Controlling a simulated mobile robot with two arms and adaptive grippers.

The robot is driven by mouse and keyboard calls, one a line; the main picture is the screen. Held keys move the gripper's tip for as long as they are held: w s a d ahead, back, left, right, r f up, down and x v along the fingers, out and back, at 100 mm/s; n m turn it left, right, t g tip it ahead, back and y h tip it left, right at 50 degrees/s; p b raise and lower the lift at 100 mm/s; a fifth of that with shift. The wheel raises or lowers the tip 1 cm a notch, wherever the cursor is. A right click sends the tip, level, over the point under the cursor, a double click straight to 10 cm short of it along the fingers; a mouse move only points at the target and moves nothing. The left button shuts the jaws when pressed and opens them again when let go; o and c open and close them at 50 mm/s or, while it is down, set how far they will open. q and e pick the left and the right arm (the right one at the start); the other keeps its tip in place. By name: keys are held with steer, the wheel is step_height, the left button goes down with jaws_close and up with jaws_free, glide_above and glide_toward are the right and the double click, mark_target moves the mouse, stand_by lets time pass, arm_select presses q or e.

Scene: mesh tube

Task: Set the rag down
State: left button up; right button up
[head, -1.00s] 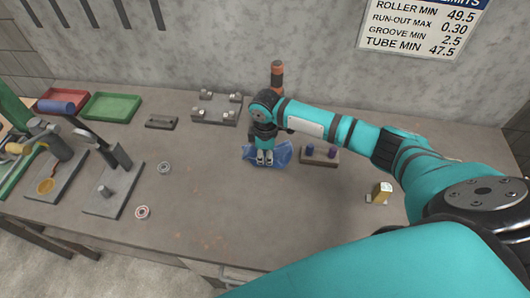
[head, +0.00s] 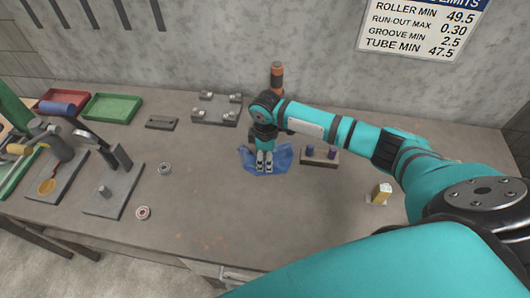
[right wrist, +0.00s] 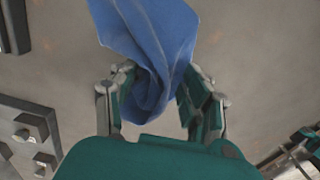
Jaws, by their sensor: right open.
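My right gripper (head: 264,168) points down over the middle of the rag. In the right wrist view the rag (right wrist: 155,50) rises in a fold between the fingers (right wrist: 155,95), which stand apart on either side of it. The gripper is open; whether a finger still touches the cloth I cannot tell. The gripper hides part of the rag in the head view. My left gripper is not in view.
The peg block (head: 320,157) stands close right of the rag. A grey plate with studs (head: 217,110) lies behind, and an orange-topped cylinder (head: 277,80) stands near the wall. The bench front (head: 235,230) is clear.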

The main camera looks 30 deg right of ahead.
steer(key=shift+s+a+r+p, duration=0.15)
steer(key=shift+s+r+p, duration=0.15)
steer(key=shift+r+p, duration=0.65)
steer(key=shift+s+a+r+p, duration=0.1)
steer(key=shift+s+r+p, duration=0.15)
steer(key=shift+r+p, duration=0.6)
steer(key=r+p, duration=0.2)
steer(key=p, duration=0.1)
steer(key=shift+s+a, duration=0.2)
steer(key=shift+s, duration=0.05)
steer(key=r, duration=0.1)
steer(key=s+r, duration=0.1)
steer(key=s+a+r, duration=0.1)
steer(key=r, duration=0.1)
steer(key=shift+s+r, duration=0.1)
steer(key=shift+w+d, duration=0.1)
steer(key=shift+w, duration=0.1)
steer(key=c, duration=0.4)
steer(key=w+f, duration=0.1)
steer(key=w+d+f, duration=0.1)
steer(key=shift+w+b, duration=0.35)
steer(key=shift+b, duration=0.05)
jaws_close()
step_height(320, 180, down, 2)
steer(key=shift+w+f, duration=0.15)
steer(key=shift+f, duration=0.4)
steer(key=shift+f, duration=0.1)
